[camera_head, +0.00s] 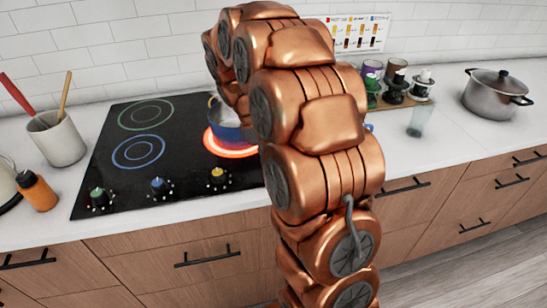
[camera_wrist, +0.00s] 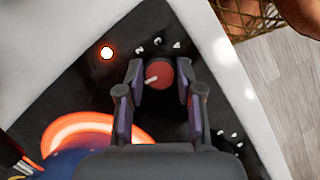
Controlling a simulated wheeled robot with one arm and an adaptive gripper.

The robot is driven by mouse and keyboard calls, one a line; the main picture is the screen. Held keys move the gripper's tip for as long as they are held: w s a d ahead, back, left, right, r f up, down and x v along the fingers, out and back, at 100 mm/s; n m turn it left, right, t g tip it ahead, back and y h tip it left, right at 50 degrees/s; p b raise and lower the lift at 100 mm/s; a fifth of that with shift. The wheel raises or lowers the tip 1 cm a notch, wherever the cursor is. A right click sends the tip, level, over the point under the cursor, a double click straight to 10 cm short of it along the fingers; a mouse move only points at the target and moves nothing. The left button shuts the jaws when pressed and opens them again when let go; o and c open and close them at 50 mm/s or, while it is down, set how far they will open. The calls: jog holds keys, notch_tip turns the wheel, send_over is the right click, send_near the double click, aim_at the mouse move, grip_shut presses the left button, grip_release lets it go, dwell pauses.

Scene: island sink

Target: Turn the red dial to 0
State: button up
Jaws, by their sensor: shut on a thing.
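The red dial (camera_wrist: 160,75) shows in the wrist view on the black stovetop (camera_wrist: 90,85). A pale pointer mark lies on the dial's face, toward its lower left. My gripper (camera_wrist: 159,76) has its two fingers on either side of the dial, shut on it. White tick marks stand around the dial, and a bright orange-white light glows to its left. In the head view my arm hides the red dial and the gripper. The stovetop (camera_head: 105,165) shows there left of my arm, with a red glowing burner (camera_head: 228,150).
A blue pot (camera_head: 222,122) stands on the glowing burner. Green, blue and yellow dials line the stovetop's front edge. A utensil crock (camera_head: 57,138) and an orange bottle (camera_head: 37,190) stand at left. A steel pot (camera_head: 492,95) stands at right.

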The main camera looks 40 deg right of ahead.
jog(key=shift+n+h+p, duration=0.3)
jog(key=shift+n, duration=0.8)
jog(key=shift+t, duration=0.3)
jog(key=o, duration=1.1)
jog(key=shift+o, duration=0.2)
jog(key=v, duration=1.2)
